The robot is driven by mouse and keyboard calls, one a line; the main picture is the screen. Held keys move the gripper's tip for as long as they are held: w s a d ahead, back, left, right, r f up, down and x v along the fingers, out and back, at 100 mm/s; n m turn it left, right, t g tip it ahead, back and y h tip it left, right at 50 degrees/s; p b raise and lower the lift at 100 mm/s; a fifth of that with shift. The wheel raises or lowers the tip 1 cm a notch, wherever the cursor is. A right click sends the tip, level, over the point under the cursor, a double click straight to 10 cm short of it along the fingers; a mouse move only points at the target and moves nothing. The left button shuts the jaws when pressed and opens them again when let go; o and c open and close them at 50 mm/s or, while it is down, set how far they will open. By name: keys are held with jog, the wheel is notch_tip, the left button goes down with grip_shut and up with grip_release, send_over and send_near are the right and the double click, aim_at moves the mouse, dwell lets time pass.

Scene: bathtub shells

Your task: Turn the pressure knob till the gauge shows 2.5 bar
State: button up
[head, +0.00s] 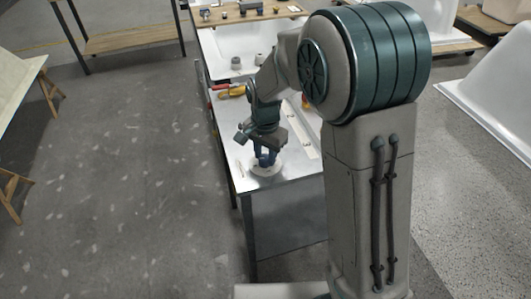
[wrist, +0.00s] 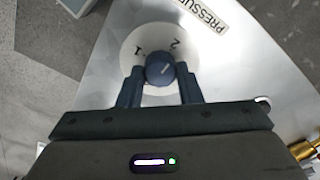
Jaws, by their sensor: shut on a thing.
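The blue round pressure knob (wrist: 159,69) sits at the centre of a white dial disc (wrist: 128,48) marked 1 and 2, beside a PRESSURE label (wrist: 204,17). A pale line on the knob points up and right, seemingly a little clockwise of the 2. My gripper (wrist: 160,76) has one dark blue finger on each side of the knob and is shut on it. I cannot make out a separate gauge reading.
The metal bench (head: 290,183) has a near edge close to the disc. Yellow- and red-handled tools (head: 234,92) lie farther back. A white tub shell (head: 222,45) stands behind. Brass fitting (wrist: 306,148) shows at lower right in the wrist view. Floor (head: 120,180) at left is clear.

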aim_at(266, 158)
jog(key=o, duration=1)
notch_tip(266, 158, up, 14)
jog(key=shift+f, duration=0.1)
jog(key=shift+s+d+f+n+t, duration=0.4)
jog(key=shift+s+d+n, duration=0.75)
jog(key=shift+s+d, duration=1.55)
jog(key=shift+s+d+f+n+t, duration=0.4)
jog(key=shift+s+d+n, duration=1.1)
jog(key=shift+s, duration=2.05)
jog(key=shift+s+d+f+n+t, duration=0.2)
jog(key=shift+s+d+n+t, duration=0.5)
jog(key=shift+s+d, duration=2.2)
jog(key=shift+s+a, duration=0.2)
jog(key=shift+a, duration=0.05)
